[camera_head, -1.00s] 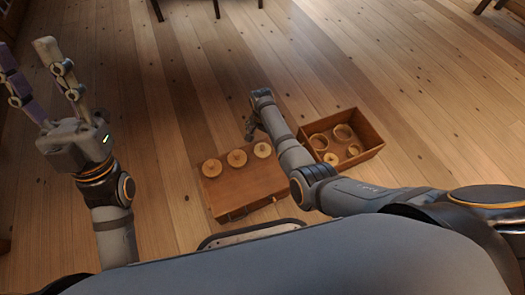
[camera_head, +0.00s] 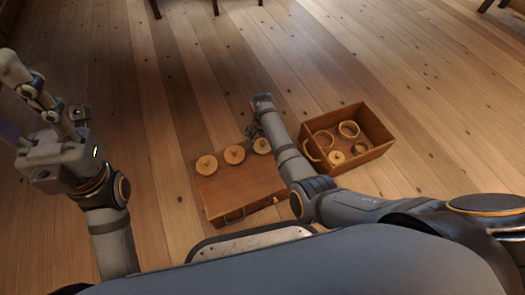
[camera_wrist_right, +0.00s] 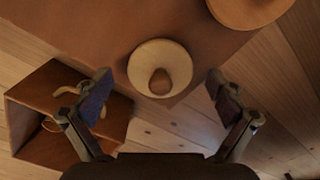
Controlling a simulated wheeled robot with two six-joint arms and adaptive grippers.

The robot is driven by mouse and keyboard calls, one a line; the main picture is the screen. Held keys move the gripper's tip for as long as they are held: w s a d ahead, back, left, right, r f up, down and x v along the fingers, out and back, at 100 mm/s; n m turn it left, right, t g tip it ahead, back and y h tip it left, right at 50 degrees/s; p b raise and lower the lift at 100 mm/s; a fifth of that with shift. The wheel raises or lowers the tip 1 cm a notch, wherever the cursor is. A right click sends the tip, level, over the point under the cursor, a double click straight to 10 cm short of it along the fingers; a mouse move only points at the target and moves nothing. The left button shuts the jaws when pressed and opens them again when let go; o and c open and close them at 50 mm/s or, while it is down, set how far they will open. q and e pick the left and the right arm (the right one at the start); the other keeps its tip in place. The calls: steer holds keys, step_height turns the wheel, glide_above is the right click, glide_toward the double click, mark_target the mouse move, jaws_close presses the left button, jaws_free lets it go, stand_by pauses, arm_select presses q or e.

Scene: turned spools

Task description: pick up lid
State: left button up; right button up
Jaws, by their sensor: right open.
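Three round pale wooden lids stand in a row along the far edge of a brown wooden box in the head view: the left lid (camera_head: 206,165), the middle lid (camera_head: 234,154) and the right lid (camera_head: 262,145). In the right wrist view a lid with a small brown knob (camera_wrist_right: 160,68) lies between and beyond the spread fingers of my right gripper (camera_wrist_right: 158,88), which is open and empty. Part of another lid (camera_wrist_right: 248,8) shows at the top right. In the head view my right forearm partly hides the gripper by the right lid. My left gripper (camera_head: 22,98) is raised at the left, fingers apart, empty.
The brown box (camera_head: 240,190) stands on the plank floor. An open wooden crate (camera_head: 372,122), right of my right arm, holds several rings and a knobbed disc (camera_head: 336,158). It also shows in the right wrist view (camera_wrist_right: 60,85).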

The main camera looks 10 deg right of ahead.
steer(key=shift+r, duration=0.1)
steer(key=c, duration=1)
steer(key=shift+r+p, duration=0.1)
steer(key=shift+p, duration=0.2)
